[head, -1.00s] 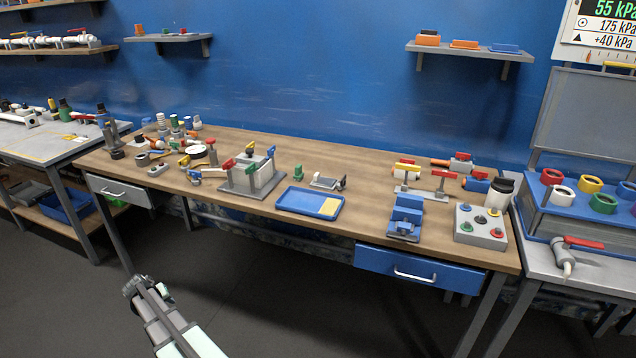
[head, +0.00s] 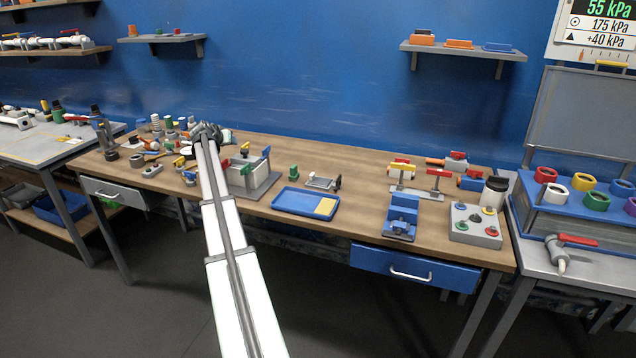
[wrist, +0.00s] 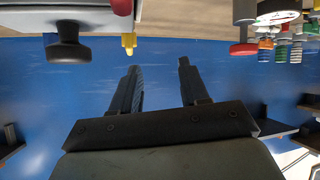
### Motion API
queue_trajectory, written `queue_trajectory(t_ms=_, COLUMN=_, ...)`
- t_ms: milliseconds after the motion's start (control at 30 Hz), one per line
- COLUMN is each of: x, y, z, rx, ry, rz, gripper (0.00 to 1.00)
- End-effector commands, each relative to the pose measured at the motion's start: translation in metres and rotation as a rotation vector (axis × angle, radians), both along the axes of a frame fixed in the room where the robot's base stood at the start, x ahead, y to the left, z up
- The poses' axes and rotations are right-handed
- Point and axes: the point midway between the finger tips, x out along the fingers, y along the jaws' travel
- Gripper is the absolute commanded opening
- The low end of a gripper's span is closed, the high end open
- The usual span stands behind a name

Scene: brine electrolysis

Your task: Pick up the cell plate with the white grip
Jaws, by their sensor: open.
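My gripper (head: 207,130) is over the back left of the wooden bench, its arm stretching up from the bottom of the head view. In the wrist view my gripper (wrist: 157,64) has its two dark fingers apart, with nothing between them. A grey cell-like block (head: 248,178) with coloured grips on top stands on the bench right of my arm, partly hidden by it.
A blue tray (head: 290,201) with a yellow patch lies mid-bench. A blue fixture (head: 401,218), a grey button box (head: 474,228) and red-handled valves (head: 438,182) stand on the right. Small parts crowd the bench's left. Wall shelves (head: 463,51) hang behind.

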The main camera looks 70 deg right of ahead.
Motion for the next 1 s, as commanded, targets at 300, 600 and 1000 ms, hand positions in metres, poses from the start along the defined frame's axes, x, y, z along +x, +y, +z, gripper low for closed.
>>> queue_trajectory(t_ms=300, x=-0.187, y=-0.052, z=0.012, rx=0.278, ry=-0.015, rz=-0.251, gripper=0.45)
queue_trajectory(t_ms=600, x=-0.298, y=-0.031, z=0.012, rx=0.574, ry=-0.037, rz=-0.331, gripper=0.45)
queue_trajectory(t_ms=1000, x=-0.317, y=-0.031, z=-0.004, rx=0.641, ry=-0.042, rz=-0.335, gripper=0.45)
